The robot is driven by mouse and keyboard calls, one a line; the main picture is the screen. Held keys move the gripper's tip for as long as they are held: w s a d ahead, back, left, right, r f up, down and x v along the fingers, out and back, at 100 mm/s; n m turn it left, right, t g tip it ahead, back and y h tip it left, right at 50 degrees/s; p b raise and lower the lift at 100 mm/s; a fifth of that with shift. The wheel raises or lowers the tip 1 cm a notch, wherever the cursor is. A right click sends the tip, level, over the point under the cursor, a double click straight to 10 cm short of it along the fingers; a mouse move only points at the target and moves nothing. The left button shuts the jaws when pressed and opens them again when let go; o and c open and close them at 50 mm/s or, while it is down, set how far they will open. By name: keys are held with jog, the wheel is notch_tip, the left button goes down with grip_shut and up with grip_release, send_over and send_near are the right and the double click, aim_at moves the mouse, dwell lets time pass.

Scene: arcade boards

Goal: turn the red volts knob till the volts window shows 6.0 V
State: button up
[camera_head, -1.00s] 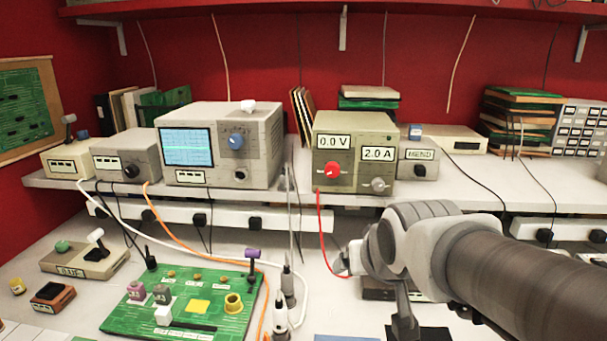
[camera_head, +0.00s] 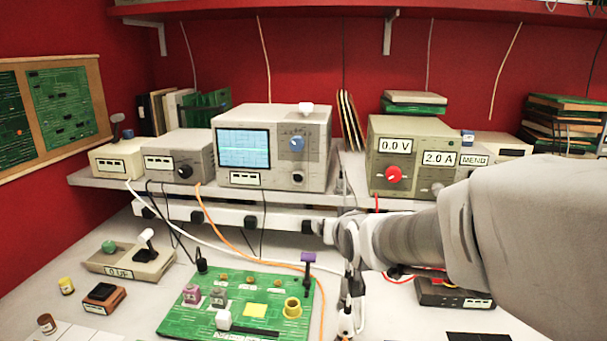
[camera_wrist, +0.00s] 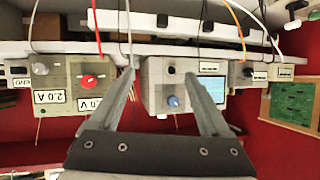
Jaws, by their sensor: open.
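The red volts knob (camera_head: 393,174) is on the front of the beige power supply (camera_head: 413,146) on the shelf. The volts window (camera_head: 395,146) above it reads 0.0 V. A second window (camera_head: 439,158) reads 2.0 A. In the wrist view the picture is upside down; the red knob (camera_wrist: 89,82) and the volts window (camera_wrist: 89,104) show left of my fingers. My gripper (camera_wrist: 161,70) is open and empty, pointing toward the shelf, with the oscilloscope behind the gap. The knob is apart from both fingers.
An oscilloscope (camera_head: 313,148) with a blue knob stands left of the supply. Below on the bench lie a green circuit board (camera_head: 180,317) and a grey tray (camera_head: 128,262). Cables hang below the shelf, and a red lead (camera_head: 377,202) runs down from the supply.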

jog(key=w+d+m+t+h, duration=0.25)
jog(key=w+d, duration=0.25)
jog(key=d, duration=0.5)
jog(key=m+t+h, duration=0.2)
jog(key=m+t, duration=0.1)
send_near(395, 176)
jog(key=shift+n+y, duration=0.25)
jog(key=shift+n, duration=0.1)
jog(key=w+p, duration=0.1)
jog(key=w, duration=0.2)
jog(key=w+d+p, duration=0.1)
jog(key=w, duration=0.2)
jog(key=w+p, duration=0.1)
jog(key=w, duration=0.2)
jog(key=shift+d+r, duration=0.25)
jog(key=shift+d, duration=0.1)
grip_shut()
